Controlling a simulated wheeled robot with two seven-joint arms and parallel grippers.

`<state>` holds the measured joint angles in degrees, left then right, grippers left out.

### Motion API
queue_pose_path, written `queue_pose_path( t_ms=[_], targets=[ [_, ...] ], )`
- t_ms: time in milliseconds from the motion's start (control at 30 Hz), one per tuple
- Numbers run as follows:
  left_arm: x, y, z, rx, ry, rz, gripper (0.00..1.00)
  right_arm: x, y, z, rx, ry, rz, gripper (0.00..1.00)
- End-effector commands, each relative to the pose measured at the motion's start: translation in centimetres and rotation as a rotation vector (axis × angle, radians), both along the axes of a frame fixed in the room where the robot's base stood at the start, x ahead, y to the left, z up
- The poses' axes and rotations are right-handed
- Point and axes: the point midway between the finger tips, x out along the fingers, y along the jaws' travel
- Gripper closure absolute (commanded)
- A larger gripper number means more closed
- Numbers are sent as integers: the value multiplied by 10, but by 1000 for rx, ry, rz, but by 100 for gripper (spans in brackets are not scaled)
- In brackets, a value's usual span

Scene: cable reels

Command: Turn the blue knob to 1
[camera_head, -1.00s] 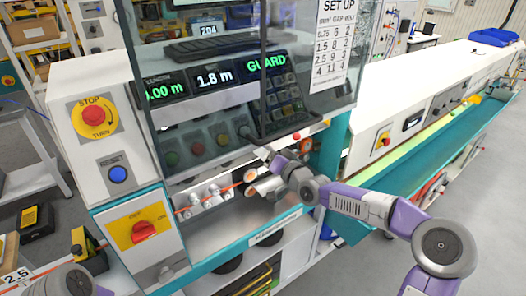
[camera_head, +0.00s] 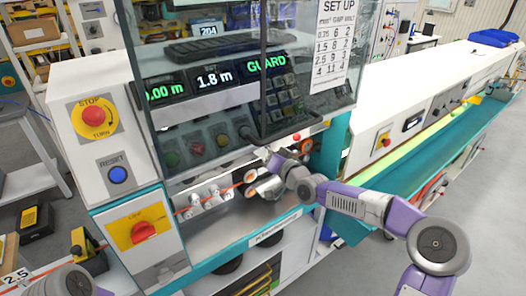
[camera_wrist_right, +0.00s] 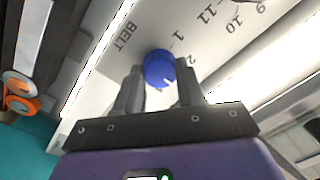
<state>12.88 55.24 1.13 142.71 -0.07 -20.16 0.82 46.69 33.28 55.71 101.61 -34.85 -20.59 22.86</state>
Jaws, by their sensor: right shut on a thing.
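The blue knob (camera_wrist_right: 159,67) shows in the right wrist view on a pale panel marked BELT, with a printed dial around it. The 1 (camera_wrist_right: 179,35) is above and right of the knob, and the 2 (camera_wrist_right: 190,60) is beside its right side. My right gripper (camera_wrist_right: 160,78) has one finger on each side of the knob and is shut on it. I cannot tell which number the knob points to. In the head view my right arm reaches into the machine below the guard window, and the knob is hidden there. My left gripper is out of view.
The guard window (camera_head: 310,105) hangs just above my right wrist. Orange cable (camera_head: 215,196) and rollers lie left of it. A red stop button (camera_head: 95,114), a blue RESET button (camera_head: 117,174) and a red rotary switch (camera_head: 143,231) are on the machine's left front.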

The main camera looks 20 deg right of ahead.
Motion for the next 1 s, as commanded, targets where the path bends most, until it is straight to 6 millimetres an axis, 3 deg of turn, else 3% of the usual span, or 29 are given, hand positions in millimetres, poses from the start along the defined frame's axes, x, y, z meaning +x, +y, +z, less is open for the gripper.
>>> queue_pose_path(
  t_ms=[367, 1000],
  targets=[
    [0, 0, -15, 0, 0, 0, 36, 0, 1, -1, -175, -65, 1, 92],
    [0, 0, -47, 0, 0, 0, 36, 0, 2, 0, -739, -269, 1, 92]
  ],
)
